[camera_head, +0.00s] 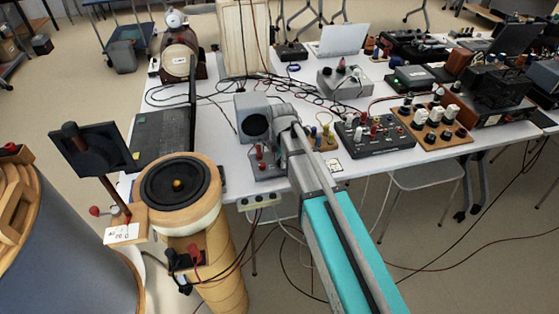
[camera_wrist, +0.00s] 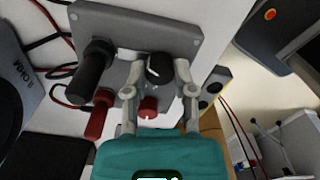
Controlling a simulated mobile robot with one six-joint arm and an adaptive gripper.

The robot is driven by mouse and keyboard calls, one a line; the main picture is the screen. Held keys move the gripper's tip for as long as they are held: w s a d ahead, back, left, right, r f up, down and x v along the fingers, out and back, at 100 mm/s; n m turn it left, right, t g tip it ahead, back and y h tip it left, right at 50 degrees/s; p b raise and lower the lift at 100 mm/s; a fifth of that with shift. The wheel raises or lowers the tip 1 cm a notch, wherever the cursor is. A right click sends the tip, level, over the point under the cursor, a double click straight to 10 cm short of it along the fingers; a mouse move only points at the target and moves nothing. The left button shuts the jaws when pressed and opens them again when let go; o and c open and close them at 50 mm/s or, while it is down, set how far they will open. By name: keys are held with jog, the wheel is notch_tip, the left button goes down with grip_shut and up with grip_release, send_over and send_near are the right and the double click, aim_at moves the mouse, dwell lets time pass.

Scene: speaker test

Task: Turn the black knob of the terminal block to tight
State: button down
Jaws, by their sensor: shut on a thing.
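The terminal block (camera_wrist: 115,20) is a grey plate across the top of the wrist view. Its black knob (camera_wrist: 160,67) has a white mark on top. My gripper (camera_wrist: 157,72) has its two grey fingers on either side of this knob, shut on it. A red knob (camera_wrist: 148,105) sits just below, between the fingers. A black plug (camera_wrist: 92,70) and a red plug (camera_wrist: 98,115) stick out to the left. In the head view, the block (camera_head: 268,172) is at the table's front edge; my gripper and arm cover part of it, and the black knob cannot be made out there.
A grey box (camera_head: 246,104) stands behind the block. A dark laptop (camera_head: 163,138) lies to the left, near a round speaker (camera_head: 178,185) on a wooden column. A black box with knobs (camera_head: 374,137) is to the right. Cables cross the white table.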

jog(key=m, duration=0.6)
jog(key=shift+d, duration=0.1)
jog(key=m, duration=0.6)
jog(key=shift+s+m, duration=0.1)
jog(key=shift+m, duration=0.3)
jog(key=m, duration=1.1)
jog(key=shift+m, duration=0.4)
jog(key=m, duration=1.1)
jog(key=shift+m, duration=0.4)
jog(key=m, duration=1.1)
jog(key=shift+m, duration=0.4)
